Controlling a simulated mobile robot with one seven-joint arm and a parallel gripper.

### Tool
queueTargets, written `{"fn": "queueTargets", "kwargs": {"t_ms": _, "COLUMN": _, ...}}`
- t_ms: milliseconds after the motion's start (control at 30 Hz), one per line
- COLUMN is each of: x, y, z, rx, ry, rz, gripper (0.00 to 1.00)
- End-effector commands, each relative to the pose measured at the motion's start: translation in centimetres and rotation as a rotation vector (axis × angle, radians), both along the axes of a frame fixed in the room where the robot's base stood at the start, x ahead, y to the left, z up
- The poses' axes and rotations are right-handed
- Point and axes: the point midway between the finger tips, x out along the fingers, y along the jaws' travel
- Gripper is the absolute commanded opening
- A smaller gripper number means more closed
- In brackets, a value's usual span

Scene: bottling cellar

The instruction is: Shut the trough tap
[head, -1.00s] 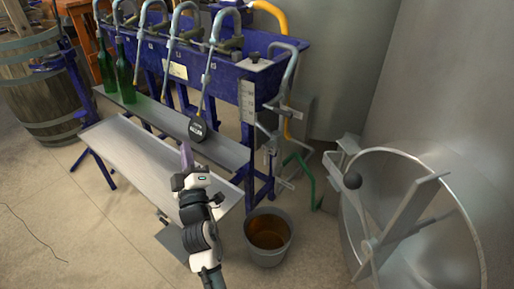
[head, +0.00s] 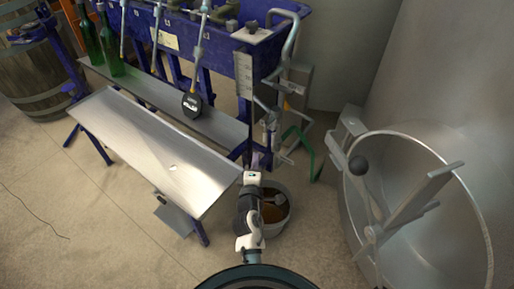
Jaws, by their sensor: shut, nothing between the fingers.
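The blue trough (head: 222,43) runs along the back on blue legs. At its right end, grey metal pipework and fittings (head: 268,121) hang below the rim, above and behind a bucket. The trough tap seems to be among these fittings, but its handle position is too small to tell. My gripper (head: 255,160) is shut and empty. It is in front of and just below the fittings, near the right end of the metal tray, and I cannot tell whether it touches anything. The grey bucket (head: 286,212) holds brown liquid; my arm hides its left part.
A sloping metal tray (head: 150,150) lies in front of the trough. The floor at left is free.

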Motion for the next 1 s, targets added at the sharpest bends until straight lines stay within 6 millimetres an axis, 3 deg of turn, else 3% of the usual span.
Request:
{"fn": "queueTargets", "kwargs": {"t_ms": 500, "x": 8.0, "y": -0.7, "z": 0.3, "rx": 0.002, "ry": -0.002, "rz": -0.001, "gripper": 0.0}}
{"fn": "queueTargets", "kwargs": {"t_ms": 700, "x": 9.2, "y": -0.8, "z": 0.2, "rx": 0.001, "ry": -0.002, "rz": 0.001, "gripper": 0.0}}
{"fn": "queueTargets", "kwargs": {"t_ms": 1000, "x": 9.3, "y": -0.8, "z": 0.1, "rx": 0.002, "ry": -0.001, "rz": 0.001, "gripper": 0.0}}
